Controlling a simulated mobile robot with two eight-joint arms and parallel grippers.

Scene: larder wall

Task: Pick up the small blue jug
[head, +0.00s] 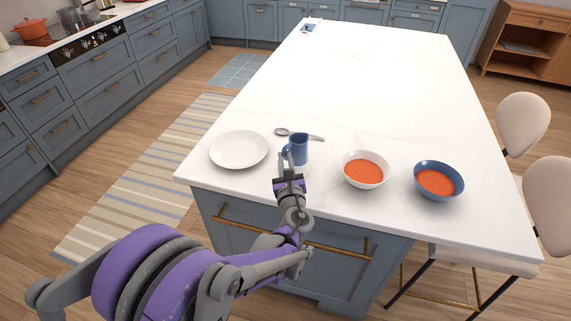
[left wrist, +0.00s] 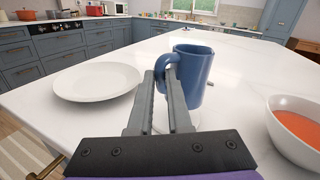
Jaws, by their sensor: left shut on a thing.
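The small blue jug (head: 299,148) is upright at the near edge of the white island top, between a white plate and a white bowl. In the left wrist view the jug (left wrist: 194,75) has its handle (left wrist: 163,72) towards me. My left gripper (head: 287,160) reaches in from the near side. In the left wrist view its two fingers (left wrist: 164,82) are shut on the jug's handle. The jug's base is partly hidden by the fingers, so I cannot tell whether it touches the top. My right gripper is not in view.
A white plate (head: 239,150) lies left of the jug, with a spoon (head: 298,134) behind. A white bowl (head: 364,170) and a blue bowl (head: 437,181), both with orange-red contents, stand to the right. The island top (head: 370,80) beyond is mostly clear. Pale chairs (head: 550,190) stand at the right.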

